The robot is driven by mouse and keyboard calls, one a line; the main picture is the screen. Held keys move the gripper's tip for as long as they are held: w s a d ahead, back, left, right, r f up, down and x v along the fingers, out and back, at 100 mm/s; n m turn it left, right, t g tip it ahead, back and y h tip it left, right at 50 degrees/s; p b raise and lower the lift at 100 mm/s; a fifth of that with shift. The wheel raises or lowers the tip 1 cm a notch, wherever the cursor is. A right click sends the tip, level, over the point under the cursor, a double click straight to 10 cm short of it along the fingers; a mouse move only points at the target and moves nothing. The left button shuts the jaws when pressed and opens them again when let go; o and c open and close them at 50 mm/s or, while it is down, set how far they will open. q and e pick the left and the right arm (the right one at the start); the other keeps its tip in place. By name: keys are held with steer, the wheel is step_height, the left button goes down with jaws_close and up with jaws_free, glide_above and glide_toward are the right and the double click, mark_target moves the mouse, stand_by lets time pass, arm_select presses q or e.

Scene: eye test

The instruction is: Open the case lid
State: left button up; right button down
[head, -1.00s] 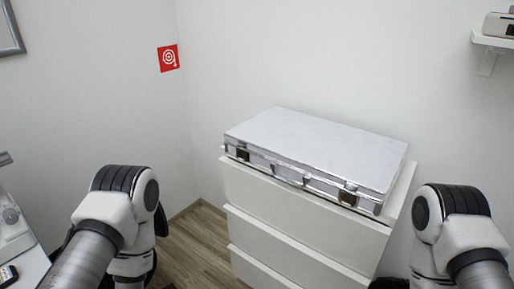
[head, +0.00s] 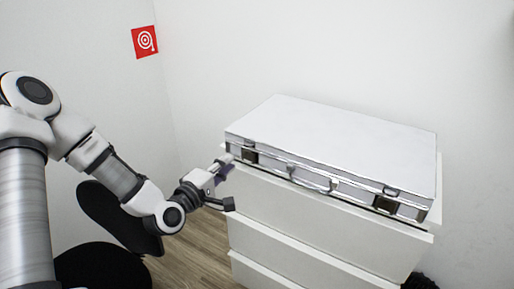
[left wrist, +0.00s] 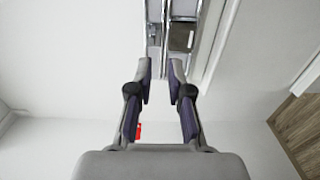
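A silver-white case (head: 335,140) lies flat with its lid shut on top of a white drawer unit. Its front side has a handle (head: 312,181) in the middle and a latch at each end, the left latch (head: 249,155) and the right latch (head: 385,203). My left gripper (head: 230,183) is open and empty by the case's front left corner. In the left wrist view the two fingertips (left wrist: 160,68) are apart, with the metal-trimmed case edge and a latch (left wrist: 180,38) just beyond them. I cannot tell whether they touch. My right gripper is not in view.
The white drawer unit (head: 320,222) stands against the wall, its top only slightly larger than the case. A black chair-like thing (head: 118,222) is at lower left. Wooden floor (head: 195,250) shows beside the drawers. A red sign (head: 145,41) hangs on the wall.

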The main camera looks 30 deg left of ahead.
mark_target(246, 146)
arm_select(q)
steer(key=w, duration=0.5)
steer(key=w+r, duration=0.1)
steer(key=w, duration=0.1)
steer(key=shift+w+d, duration=0.35)
steer(key=shift+w, duration=0.05)
steer(key=shift+a, duration=0.1)
jaws_close()
